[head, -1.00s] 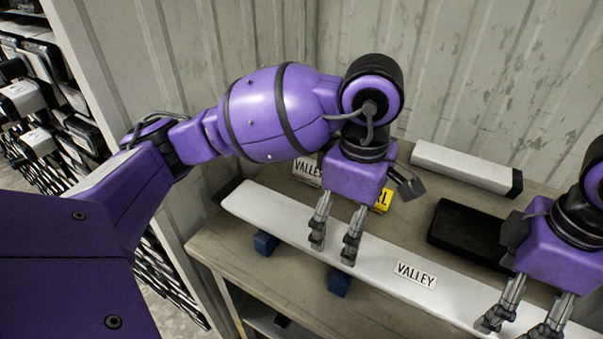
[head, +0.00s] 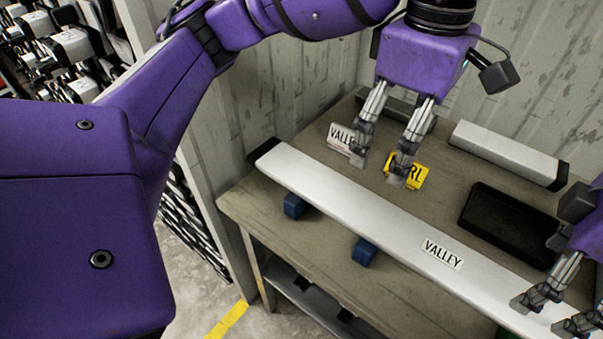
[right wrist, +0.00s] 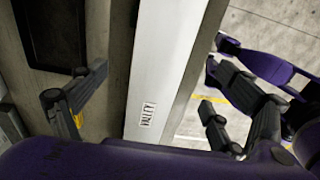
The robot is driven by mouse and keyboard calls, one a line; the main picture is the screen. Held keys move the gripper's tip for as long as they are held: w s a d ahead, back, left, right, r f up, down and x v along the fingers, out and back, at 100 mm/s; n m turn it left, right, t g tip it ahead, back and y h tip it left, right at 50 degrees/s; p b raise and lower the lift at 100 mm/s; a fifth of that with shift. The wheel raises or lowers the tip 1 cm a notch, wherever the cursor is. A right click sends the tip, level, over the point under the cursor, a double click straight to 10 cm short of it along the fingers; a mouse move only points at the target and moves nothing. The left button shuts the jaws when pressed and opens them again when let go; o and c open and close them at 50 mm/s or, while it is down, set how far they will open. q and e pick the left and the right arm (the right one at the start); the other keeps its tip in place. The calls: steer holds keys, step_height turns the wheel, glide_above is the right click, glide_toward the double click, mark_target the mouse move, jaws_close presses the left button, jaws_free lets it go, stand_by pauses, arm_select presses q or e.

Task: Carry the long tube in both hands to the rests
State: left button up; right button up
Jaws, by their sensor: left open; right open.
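The long tube (head: 350,195) is pale grey-white with a dark left end and a VALLEY label (head: 442,254). It lies lengthwise along the bench and runs out of the head view at lower right. Two blue rests (head: 295,206) (head: 364,252) show at its near edge; I cannot tell how far they reach under it. My left gripper (head: 384,170) is open and empty, raised behind the tube and apart from it. My right gripper (head: 544,315) is open near the tube's right part. In the right wrist view its fingers stand either side of the tube (right wrist: 165,75).
A corrugated wall stands behind. Racked items (head: 65,45) are at far left.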

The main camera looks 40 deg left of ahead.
step_height(320, 180, up, 9)
steer(key=shift+f, duration=0.15)
stand_by(0.6)
